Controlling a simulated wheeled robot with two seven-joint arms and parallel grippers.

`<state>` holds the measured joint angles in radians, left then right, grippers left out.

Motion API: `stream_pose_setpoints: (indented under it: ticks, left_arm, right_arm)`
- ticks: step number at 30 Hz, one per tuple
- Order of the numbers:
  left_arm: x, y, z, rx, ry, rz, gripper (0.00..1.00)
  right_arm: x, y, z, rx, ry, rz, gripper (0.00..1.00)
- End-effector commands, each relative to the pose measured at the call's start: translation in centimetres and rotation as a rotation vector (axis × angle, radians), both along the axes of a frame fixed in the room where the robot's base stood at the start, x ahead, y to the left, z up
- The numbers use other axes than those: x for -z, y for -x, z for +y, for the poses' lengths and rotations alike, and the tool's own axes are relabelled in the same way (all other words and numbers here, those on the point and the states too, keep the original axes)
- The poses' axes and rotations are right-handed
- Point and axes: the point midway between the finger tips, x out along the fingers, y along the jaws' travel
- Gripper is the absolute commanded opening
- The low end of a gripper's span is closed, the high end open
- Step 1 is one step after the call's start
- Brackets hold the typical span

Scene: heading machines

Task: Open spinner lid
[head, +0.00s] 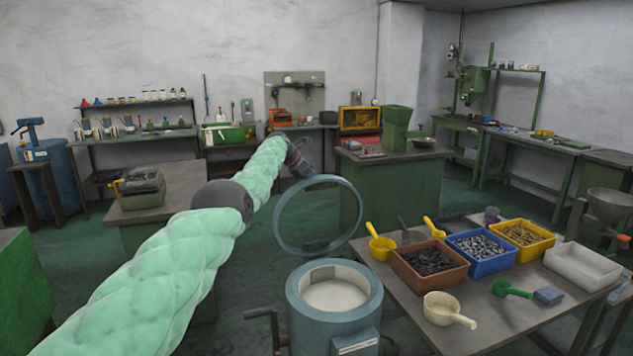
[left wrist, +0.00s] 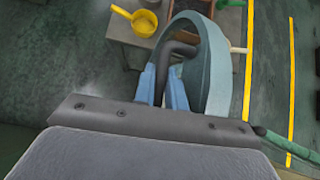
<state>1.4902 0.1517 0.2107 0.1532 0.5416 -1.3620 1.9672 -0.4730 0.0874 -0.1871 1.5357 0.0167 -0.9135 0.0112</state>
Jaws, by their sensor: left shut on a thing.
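The spinner (head: 335,312) is a blue-grey drum with a pale inside, standing at the bottom middle of the head view with its top open. Its round lid (head: 279,232), a blue-grey ring with a see-through middle, stands raised on edge above the drum's back. In the left wrist view the lid (left wrist: 217,65) is edge-on, with a dark bent handle (left wrist: 178,48) on its face. My left gripper (head: 300,160) is at the lid's upper edge. Its blue fingers (left wrist: 161,85) are shut on the handle. My right gripper is not in view.
A table (head: 490,318) to the right holds a brown bin (head: 430,282), a blue bin (head: 483,268), a yellow bin (head: 525,252), a white tray (head: 582,272) and several scoops. A crank (head: 262,314) sticks out at the spinner's left. Green floor lies open behind.

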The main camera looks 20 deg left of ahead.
Motion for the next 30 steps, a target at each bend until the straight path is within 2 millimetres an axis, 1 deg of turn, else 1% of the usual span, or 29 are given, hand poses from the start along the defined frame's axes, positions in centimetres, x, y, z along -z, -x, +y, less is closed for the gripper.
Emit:
stream_pose_setpoints:
  ticks: [1,11,12,13,26,30]
  left_arm:
    - [0.4,0.1,0.2,0.0,-0.002,0.006,0.0]
    - [0.5,0.1,0.2,0.0,-0.003,0.006,0.0]
    - [0.5,0.1,0.2,0.0,-0.003,0.006,0.18]
    - [0.5,0.1,0.2,0.0,-0.002,0.006,0.22]
    - [-0.1,0.1,0.3,0.0,0.0,0.002,0.22]
    - [-0.6,0.2,0.7,-0.001,0.0,0.002,0.22]
  right_arm:
    - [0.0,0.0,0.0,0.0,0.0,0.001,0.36]
    - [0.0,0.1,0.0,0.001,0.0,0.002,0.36]
    - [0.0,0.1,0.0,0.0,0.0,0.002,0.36]
    - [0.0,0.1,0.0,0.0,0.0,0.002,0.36]
    - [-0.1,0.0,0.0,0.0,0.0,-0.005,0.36]
    - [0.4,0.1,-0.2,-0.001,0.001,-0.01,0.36]
